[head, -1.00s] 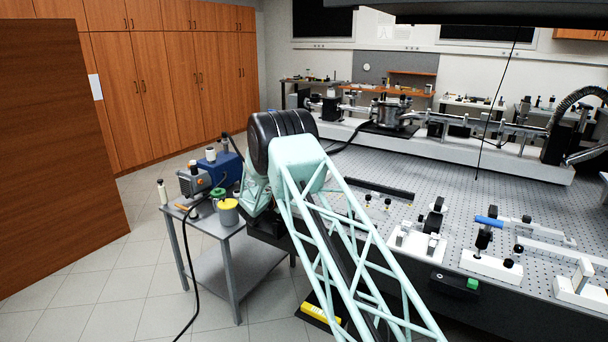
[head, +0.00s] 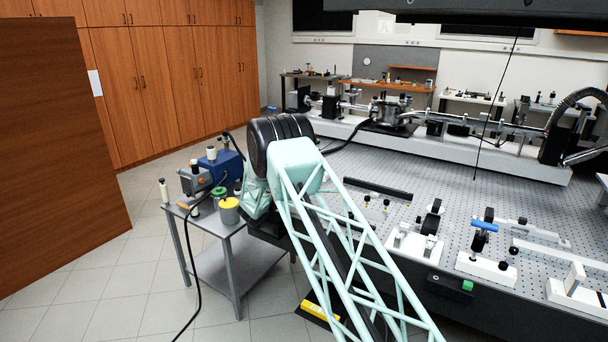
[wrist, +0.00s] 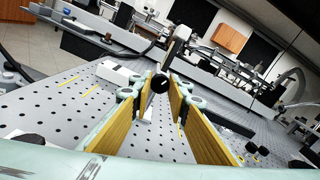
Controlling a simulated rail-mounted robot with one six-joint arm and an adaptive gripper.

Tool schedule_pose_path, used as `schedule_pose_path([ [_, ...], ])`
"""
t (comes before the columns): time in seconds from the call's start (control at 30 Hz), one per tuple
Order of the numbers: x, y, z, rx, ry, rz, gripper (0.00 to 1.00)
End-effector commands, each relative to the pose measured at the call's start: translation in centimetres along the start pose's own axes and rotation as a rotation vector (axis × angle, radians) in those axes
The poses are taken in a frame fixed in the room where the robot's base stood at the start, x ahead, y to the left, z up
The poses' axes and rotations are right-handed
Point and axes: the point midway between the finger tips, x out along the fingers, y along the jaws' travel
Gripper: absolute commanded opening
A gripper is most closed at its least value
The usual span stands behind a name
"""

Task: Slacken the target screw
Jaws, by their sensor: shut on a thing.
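My gripper (wrist: 162,99) shows in the wrist view, its two pale green fingers with yellow-brown pads pointing away from the camera. A round black knob (wrist: 159,82), which looks like the target screw, sits between the far ends of the fingers. The gripper is shut on this knob. The gap between the pads nearer the camera holds nothing else. The screw's shaft and thread are hidden.
The perforated optical table (head: 400,165) carries several white-based mounts, one with a blue bar (head: 485,226) on top. A long white bench rail (head: 470,155) with instruments runs behind. A grey cart (head: 226,275) with a blue device stands left.

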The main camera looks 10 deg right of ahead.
Motion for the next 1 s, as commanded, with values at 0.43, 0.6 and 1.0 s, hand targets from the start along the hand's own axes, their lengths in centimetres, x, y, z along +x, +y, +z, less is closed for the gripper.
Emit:
schedule_pose_path([
  [0.43, -0.01, -0.01, 0.02, -0.270, 0.000, 0.000, 0.06],
  [0.6, -0.01, 0.00, -0.02, -0.314, 0.001, 0.000, 0.06],
  [1.0, -0.01, 0.00, -0.09, -0.329, 0.001, 0.000, 0.06],
])
